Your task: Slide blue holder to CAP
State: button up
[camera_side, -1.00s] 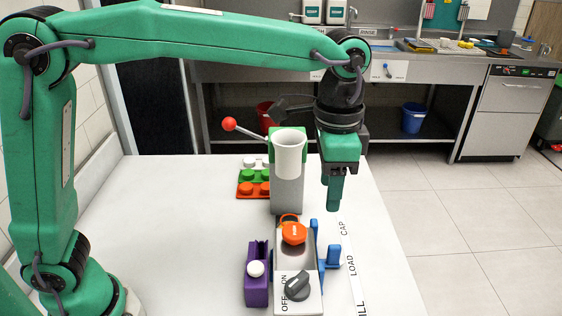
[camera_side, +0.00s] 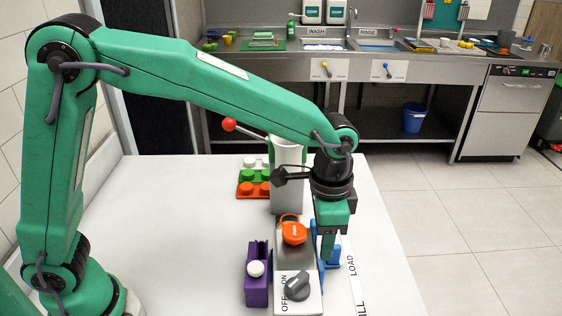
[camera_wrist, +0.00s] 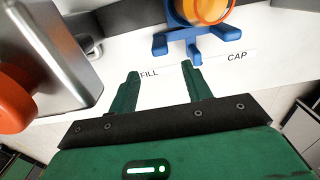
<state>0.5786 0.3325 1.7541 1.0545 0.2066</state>
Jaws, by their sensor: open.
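The blue holder (camera_wrist: 183,40) shows at the top of the wrist view, with prongs pointing toward my gripper (camera_wrist: 160,73). An orange round part (camera_wrist: 206,10) sits at its upper end. My gripper is open and empty, its right fingertip close to the holder's prongs; I cannot tell whether they touch. The CAP label (camera_wrist: 237,57) is right of the holder, and the FILL label (camera_wrist: 149,74) shows between my fingers. In the side view my gripper (camera_side: 328,258) points down and partly hides the blue holder (camera_side: 335,253).
The grey juicer column (camera_side: 287,194) with a red-ball lever (camera_side: 229,124) stands behind. A purple block (camera_side: 256,283) and a dark knob (camera_side: 297,286) are left of my gripper. A LOAD label (camera_side: 352,265) lies to the right.

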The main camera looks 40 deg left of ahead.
aim_at(320, 265)
notch_tip(320, 265, down, 12)
jog(key=shift+r, duration=0.25)
dwell(0.4)
grip_shut()
